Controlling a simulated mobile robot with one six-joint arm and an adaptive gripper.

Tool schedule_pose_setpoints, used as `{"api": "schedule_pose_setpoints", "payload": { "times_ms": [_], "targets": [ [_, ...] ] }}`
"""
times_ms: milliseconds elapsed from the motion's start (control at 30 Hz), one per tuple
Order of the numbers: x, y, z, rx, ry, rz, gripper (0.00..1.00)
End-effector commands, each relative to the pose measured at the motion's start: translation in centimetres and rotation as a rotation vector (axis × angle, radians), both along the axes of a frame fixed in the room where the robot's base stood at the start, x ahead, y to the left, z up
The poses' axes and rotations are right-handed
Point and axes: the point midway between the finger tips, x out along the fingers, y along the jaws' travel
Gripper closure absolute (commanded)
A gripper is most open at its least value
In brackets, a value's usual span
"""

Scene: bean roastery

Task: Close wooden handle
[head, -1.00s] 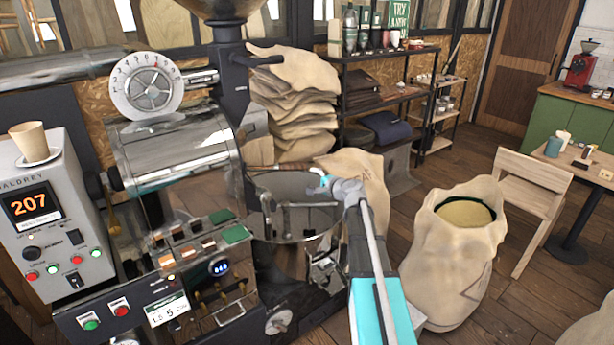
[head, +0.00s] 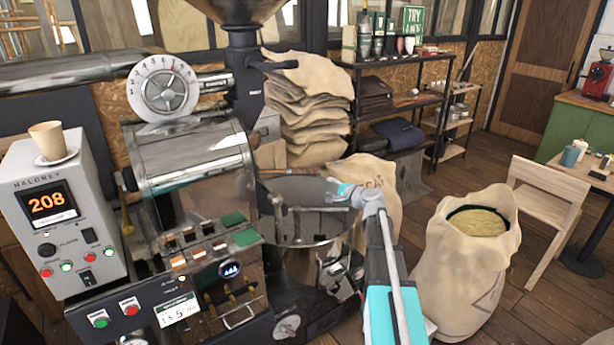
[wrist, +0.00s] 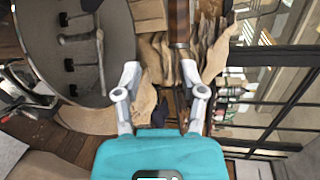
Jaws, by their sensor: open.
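The wooden handle (head: 290,172) is a brown bar at the roaster's front, just above the back rim of the round cooling tray. In the wrist view the brown wooden handle (wrist: 179,22) points down from the top edge, beyond my fingertips and slightly right of the midline between them. My gripper (head: 338,188) is over the right side of the cooling tray, to the right of the handle and apart from it. In the wrist view my gripper (wrist: 161,72) has its two fingers spread with nothing between them.
The round metal cooling tray (head: 318,241) with its stirring arms lies below and left of my gripper; it also shows in the wrist view (wrist: 40,45). Stacked sacks (head: 308,110) stand behind. An open bean sack (head: 462,262) stands on the floor at right.

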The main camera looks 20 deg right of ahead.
Motion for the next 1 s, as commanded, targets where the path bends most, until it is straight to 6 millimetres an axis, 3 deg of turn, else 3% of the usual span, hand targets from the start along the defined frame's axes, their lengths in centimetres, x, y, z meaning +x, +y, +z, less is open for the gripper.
{"api": "schedule_pose_setpoints", "payload": {
  "times_ms": [33,200,233,400,533,1000],
  "targets": [
    [0.2,-0.7,-0.3,0.001,-0.007,0.007,0.67],
    [0.5,-3.9,-0.8,-0.009,-0.060,0.060,0.98],
    [0.5,-4.6,-0.8,-0.013,-0.075,0.071,1.00],
    [0.2,-8.4,-0.7,-0.031,-0.167,0.135,1.00],
    [-0.3,-10.2,-0.3,-0.045,-0.222,0.165,1.00],
    [-0.6,-10.7,0.1,-0.051,-0.246,0.177,1.00]
  ]
}}
